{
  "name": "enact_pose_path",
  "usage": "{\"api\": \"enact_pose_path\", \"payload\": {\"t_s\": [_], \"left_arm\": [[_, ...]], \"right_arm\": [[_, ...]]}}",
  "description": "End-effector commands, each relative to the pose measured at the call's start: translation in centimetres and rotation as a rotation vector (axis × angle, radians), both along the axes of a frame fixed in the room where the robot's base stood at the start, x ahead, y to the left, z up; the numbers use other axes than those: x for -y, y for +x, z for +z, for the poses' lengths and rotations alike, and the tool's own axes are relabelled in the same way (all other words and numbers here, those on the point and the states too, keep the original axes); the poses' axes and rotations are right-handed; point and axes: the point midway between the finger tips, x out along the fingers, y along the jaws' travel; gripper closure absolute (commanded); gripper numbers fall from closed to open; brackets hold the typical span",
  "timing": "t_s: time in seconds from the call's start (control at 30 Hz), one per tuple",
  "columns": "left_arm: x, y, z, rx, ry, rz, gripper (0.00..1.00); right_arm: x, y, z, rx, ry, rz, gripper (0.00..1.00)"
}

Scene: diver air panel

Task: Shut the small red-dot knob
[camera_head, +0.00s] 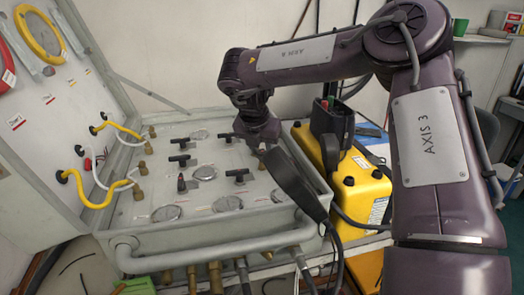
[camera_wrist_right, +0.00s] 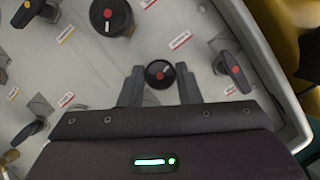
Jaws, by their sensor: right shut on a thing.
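The small round black knob with a red dot (camera_wrist_right: 158,77) shows in the right wrist view, its white pointer line lying roughly crosswise between the fingers. My right gripper (camera_wrist_right: 160,84) is shut on it, one grey finger on each side. In the head view my dark right hand (camera_head: 292,184) is low over the right part of the grey panel (camera_head: 150,243). I cannot make out the small knob there; the hand seems to cover it. My left gripper is not in view.
In the wrist view, a larger round red-dot knob (camera_wrist_right: 110,16) and a red-dot lever knob (camera_wrist_right: 234,71) stand close by. Several black handles and gauges fill the panel. A yellow case (camera_head: 366,190) stands right of the panel; the raised lid (camera_head: 50,125) is at left.

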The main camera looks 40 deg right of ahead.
Motion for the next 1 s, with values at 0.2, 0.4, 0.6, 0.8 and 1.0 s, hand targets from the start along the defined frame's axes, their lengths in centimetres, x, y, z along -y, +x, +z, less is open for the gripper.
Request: {"api": "enact_pose_path", "payload": {"t_s": [0.2, 0.4, 0.6, 0.8, 1.0], "left_arm": [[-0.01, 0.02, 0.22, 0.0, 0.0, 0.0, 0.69], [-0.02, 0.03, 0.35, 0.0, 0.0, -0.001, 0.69], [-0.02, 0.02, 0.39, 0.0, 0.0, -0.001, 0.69], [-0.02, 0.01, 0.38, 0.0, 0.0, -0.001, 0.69], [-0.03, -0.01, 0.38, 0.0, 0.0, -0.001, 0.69]], "right_arm": [[-0.06, 0.1, 0.05, -0.001, -0.001, -0.125, 0.92], [-0.1, 0.13, 0.05, 0.0, 0.001, -0.191, 0.92], [-0.09, 0.16, 0.04, 0.0, 0.002, -0.214, 0.92], [-0.09, 0.16, 0.04, 0.002, 0.002, -0.217, 0.92], [-0.08, 0.15, 0.04, 0.001, 0.002, -0.216, 0.64]]}}
